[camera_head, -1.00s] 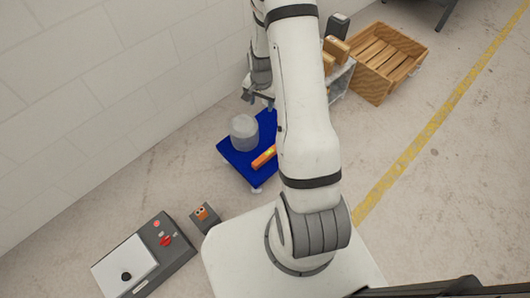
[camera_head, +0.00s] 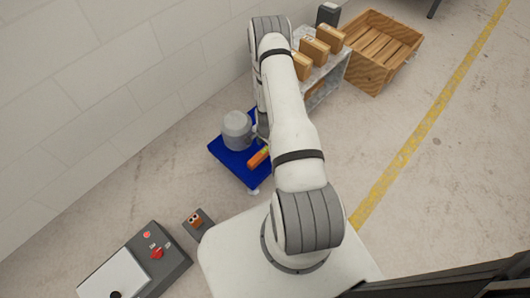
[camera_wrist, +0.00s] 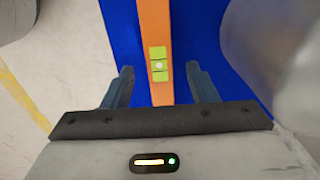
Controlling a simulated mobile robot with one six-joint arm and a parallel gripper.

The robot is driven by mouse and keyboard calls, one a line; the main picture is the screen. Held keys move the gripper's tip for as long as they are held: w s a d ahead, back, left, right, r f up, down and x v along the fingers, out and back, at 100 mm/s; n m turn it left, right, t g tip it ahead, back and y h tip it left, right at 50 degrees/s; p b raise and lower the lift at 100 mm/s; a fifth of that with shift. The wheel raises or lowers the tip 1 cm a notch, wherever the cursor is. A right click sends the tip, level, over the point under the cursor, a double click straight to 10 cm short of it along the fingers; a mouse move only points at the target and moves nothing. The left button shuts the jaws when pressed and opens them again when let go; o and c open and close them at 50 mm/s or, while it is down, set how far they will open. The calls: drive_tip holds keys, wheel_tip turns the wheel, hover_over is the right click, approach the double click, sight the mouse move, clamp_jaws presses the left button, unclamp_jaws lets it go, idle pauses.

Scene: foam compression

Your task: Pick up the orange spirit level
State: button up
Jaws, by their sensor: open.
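The orange spirit level (camera_head: 259,157) lies on a blue platform (camera_head: 229,159), partly hidden by my arm in the head view. In the wrist view the orange spirit level (camera_wrist: 155,30) runs up the picture, with a yellow-green vial window (camera_wrist: 159,64) near its middle. My gripper (camera_wrist: 160,82) is open, with one finger on each side of the level and a gap to both sides. Whether the fingertips are down at the level's height, I cannot tell. In the head view my gripper is mostly hidden behind my arm.
A grey cylinder (camera_head: 236,130) stands on the platform beside the level; it also shows close on the right in the wrist view (camera_wrist: 280,50). A shelf with several cardboard boxes (camera_head: 314,50) and a wooden crate (camera_head: 376,55) stand behind. A control box (camera_head: 165,255) sits at lower left.

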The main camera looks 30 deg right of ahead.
wheel_tip(320, 180, down, 5)
drive_tip(key=shift+a+r+b, duration=0.1)
drive_tip(key=shift+r+b, duration=0.05)
drive_tip(key=shift+b, duration=0.7)
drive_tip(key=shift+c, duration=0.4)
drive_tip(key=shift+r, duration=0.1)
clamp_jaws()
